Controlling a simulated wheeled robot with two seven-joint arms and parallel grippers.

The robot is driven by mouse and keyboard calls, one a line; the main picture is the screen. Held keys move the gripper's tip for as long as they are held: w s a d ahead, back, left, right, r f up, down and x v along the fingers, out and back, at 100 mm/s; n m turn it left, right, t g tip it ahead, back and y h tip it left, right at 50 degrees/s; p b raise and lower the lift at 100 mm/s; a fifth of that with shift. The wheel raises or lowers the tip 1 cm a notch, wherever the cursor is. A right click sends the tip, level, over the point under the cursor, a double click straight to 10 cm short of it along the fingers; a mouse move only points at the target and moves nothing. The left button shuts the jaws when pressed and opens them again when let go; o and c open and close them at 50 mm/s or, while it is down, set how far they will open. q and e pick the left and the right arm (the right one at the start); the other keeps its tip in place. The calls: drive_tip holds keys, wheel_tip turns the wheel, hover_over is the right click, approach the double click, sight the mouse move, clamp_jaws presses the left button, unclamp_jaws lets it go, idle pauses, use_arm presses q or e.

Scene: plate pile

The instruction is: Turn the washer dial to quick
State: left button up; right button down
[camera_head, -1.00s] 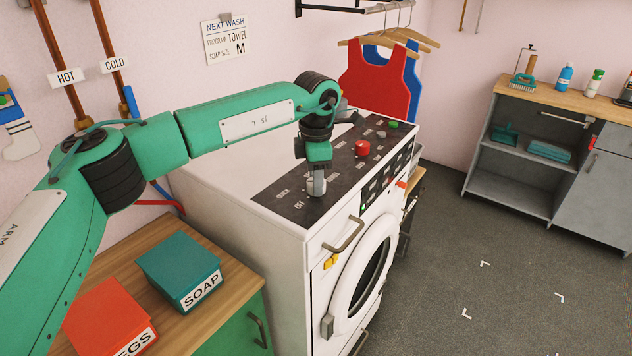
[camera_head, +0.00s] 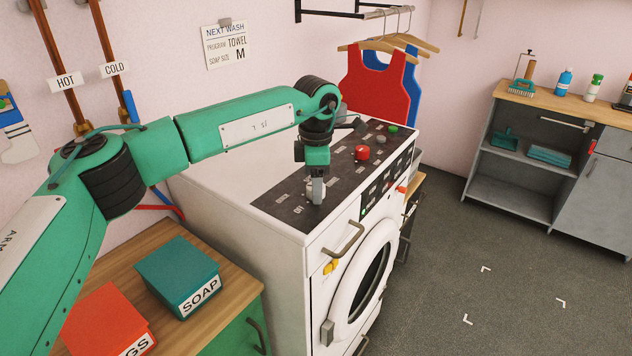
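The white washer (camera_head: 235,205) stands against the wall, with a dark control panel (camera_head: 272,198) on its top that carries white labels. My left gripper (camera_head: 316,196) points straight down at the near end of this panel, with its fingertips at panel height. A small pale part at the fingertips may be the dial, but the gripper mostly hides it. I cannot tell whether the fingers are closed on it. A red knob (camera_head: 362,153) and a green button (camera_head: 393,129) are farther along the panel. My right gripper is out of view.
A teal SOAP box (camera_head: 178,272) and a red box (camera_head: 105,320) stand on the wooden counter (camera_head: 225,250) at left. Red and blue garments hang behind the washer. The floor at right is clear.

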use_arm(q)
drive_tip(key=shift+r, duration=0.2)
wheel_tip(320, 180, up, 13)
drive_tip(key=b, duration=0.2)
drive_tip(key=shift+r, duration=0.2)
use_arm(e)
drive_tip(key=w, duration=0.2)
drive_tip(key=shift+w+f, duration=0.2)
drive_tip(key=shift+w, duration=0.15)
